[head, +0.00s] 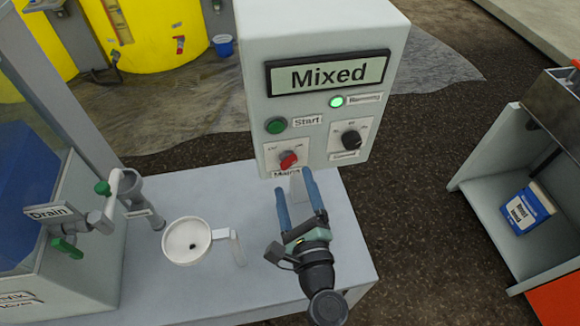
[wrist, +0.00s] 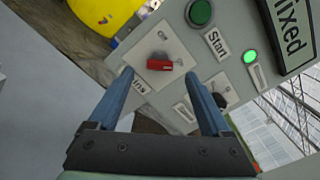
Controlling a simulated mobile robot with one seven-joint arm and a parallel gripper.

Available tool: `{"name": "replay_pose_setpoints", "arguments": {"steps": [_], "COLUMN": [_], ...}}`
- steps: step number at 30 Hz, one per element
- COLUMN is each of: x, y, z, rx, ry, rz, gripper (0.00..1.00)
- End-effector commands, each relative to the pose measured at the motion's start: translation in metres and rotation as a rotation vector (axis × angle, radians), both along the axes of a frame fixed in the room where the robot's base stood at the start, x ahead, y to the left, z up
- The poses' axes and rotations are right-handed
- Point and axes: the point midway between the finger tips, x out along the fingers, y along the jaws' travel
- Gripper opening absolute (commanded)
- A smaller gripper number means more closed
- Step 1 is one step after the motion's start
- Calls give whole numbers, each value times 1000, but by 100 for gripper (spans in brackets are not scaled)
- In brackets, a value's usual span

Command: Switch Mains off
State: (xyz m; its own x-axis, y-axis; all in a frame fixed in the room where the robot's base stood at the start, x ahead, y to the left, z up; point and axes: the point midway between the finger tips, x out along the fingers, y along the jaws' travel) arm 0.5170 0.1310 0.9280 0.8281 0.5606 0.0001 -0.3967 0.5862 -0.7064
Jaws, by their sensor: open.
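The Mains switch is a red rotary knob (head: 288,160) on a white plate, low on the left of the grey control box (head: 253,60). The Mains label (head: 287,173) is just below it. In the wrist view the red knob (wrist: 160,63) sits ahead of my fingertips, slightly left of the middle between them. My gripper (head: 297,185) is open and empty, with blue fingers pointing at the box just below the knob. It also shows in the wrist view (wrist: 160,80). The fingers appear apart from the knob.
Beside the knob are a green Start button (head: 276,125), a black selector knob (head: 351,138), a lit green lamp (head: 337,101) and a display reading "Mixed" (head: 328,74). A white cup (head: 187,241) and Drain valve pipes (head: 118,195) stand left on the bench (head: 215,292).

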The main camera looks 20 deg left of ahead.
Motion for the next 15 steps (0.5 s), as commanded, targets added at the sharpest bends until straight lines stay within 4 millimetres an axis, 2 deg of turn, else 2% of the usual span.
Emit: {"name": "replay_pose_setpoints", "arguments": {"steps": [6,15], "x": [28,38], "y": [19,25], "z": [0,0], "rx": [0,-1], "ry": [-1,-1], "rz": [1,-1], "gripper": [82,82]}}
